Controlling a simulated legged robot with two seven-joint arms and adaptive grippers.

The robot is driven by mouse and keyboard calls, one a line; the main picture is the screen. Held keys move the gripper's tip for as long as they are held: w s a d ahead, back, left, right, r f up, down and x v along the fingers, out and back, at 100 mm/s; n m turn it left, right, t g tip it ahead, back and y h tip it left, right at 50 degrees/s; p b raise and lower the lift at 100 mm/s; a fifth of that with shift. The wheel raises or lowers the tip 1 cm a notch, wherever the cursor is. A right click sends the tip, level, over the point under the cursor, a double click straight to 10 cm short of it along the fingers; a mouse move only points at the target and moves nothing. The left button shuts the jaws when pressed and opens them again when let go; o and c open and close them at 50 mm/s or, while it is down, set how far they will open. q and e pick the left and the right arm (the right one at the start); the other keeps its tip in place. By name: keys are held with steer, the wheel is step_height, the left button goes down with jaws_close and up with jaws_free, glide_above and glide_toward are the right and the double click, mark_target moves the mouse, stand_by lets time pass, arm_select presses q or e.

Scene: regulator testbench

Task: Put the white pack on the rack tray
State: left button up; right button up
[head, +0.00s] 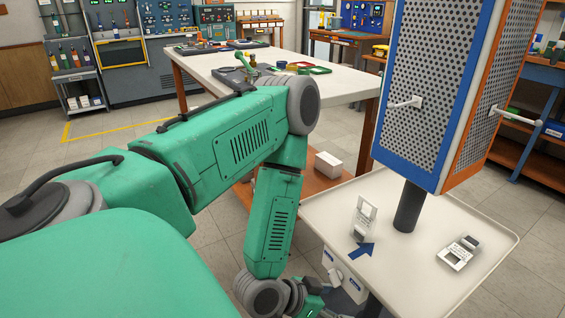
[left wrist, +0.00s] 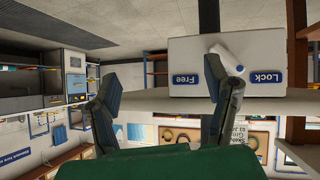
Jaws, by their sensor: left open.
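The rack tray (head: 480,281) is a pale, raised-rim tray around a dark post at the right of the head view. A white block-shaped pack (head: 327,165) lies on the brown lower shelf behind my left arm; I cannot tell for certain that it is the task's pack. My left gripper (head: 312,303) is low at the bottom edge, left of the tray and partly cut off. In the left wrist view the left gripper (left wrist: 163,88) is open with nothing between its fingers. That view is upside down. My right gripper is not in view.
A white box (head: 341,275) with blue labels is below the tray; its "Lock" and "Free" panel (left wrist: 255,75) and lever (left wrist: 227,58) show near a finger. White devices (head: 364,217) (head: 459,252) stand on the tray. A perforated panel rack (head: 432,80) rises above. A workbench (head: 345,85) stands behind.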

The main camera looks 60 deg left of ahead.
arm_select(q)
steer(key=s+f+g+y, duration=0.1)
steer(key=s+g, duration=0.3)
steer(key=s, duration=0.4)
steer(key=s+a+f+n+g+y, duration=0.1)
steer(key=s+f+g, duration=0.3)
steer(key=s, duration=0.4)
steer(key=shift+g+y, duration=0.8)
steer(key=shift+s, duration=0.1)
step_height(320, 180, up, 9)
steer(key=p, duration=0.9)
